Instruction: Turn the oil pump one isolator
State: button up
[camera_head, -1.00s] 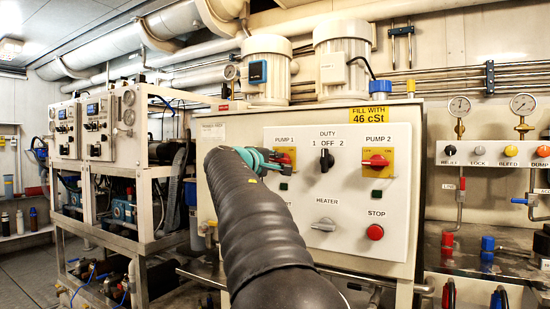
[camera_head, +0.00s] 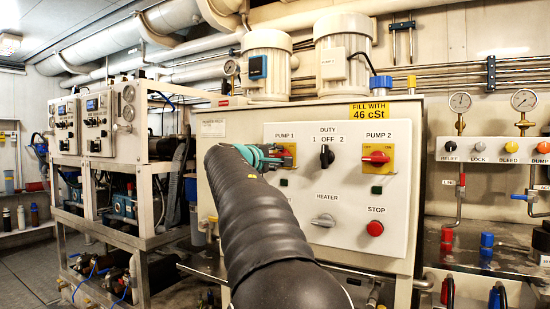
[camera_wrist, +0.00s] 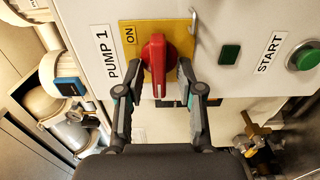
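The pump 1 isolator is a red handle (camera_wrist: 156,58) on a yellow plate (camera_wrist: 129,35) marked ON, beside a PUMP 1 label. In the wrist view the handle runs up and down the picture, between the fingers of my gripper (camera_wrist: 158,72). My gripper is open, one finger on each side, with gaps seen beside the handle; I cannot tell whether either finger touches it. In the head view my gripper (camera_head: 283,155) covers the handle, and only part of the yellow plate shows.
The pump 2 isolator (camera_head: 376,157), a black duty switch (camera_head: 326,156), a heater knob (camera_head: 323,221) and a red stop button (camera_head: 375,229) share the panel. A green start button (camera_wrist: 304,57) is at right in the wrist view. Pipes and gauges stand to the right.

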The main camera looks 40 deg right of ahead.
jog(key=v, duration=1.2)
dwell(0.6)
jog(key=s+a+f+m+y, duration=0.1)
jog(key=a+f+y, duration=0.15)
jog(key=f, duration=0.55)
jog(key=s+a+f+g+y, duration=0.1)
jog(key=s+a+f+y, duration=0.15)
jog(key=f, duration=0.55)
jog(key=a+f+m+y, duration=0.1)
jog(key=a+f+y, duration=0.15)
jog(key=f, duration=0.55)
jog(key=s+a+f+m+y, duration=0.1)
jog(key=s+a+f+y, duration=0.3)
jog(key=s+a+f, duration=0.4)
jog(key=s+a+f+m+y, duration=0.1)
jog(key=s+a+f+y, duration=0.4)
jog(key=s, duration=1)
jog(key=a+f, duration=0.3)
jog(key=a, duration=0.1)
jog(key=shift+a+m, duration=0.3)
jog(key=shift+a, duration=0.05)
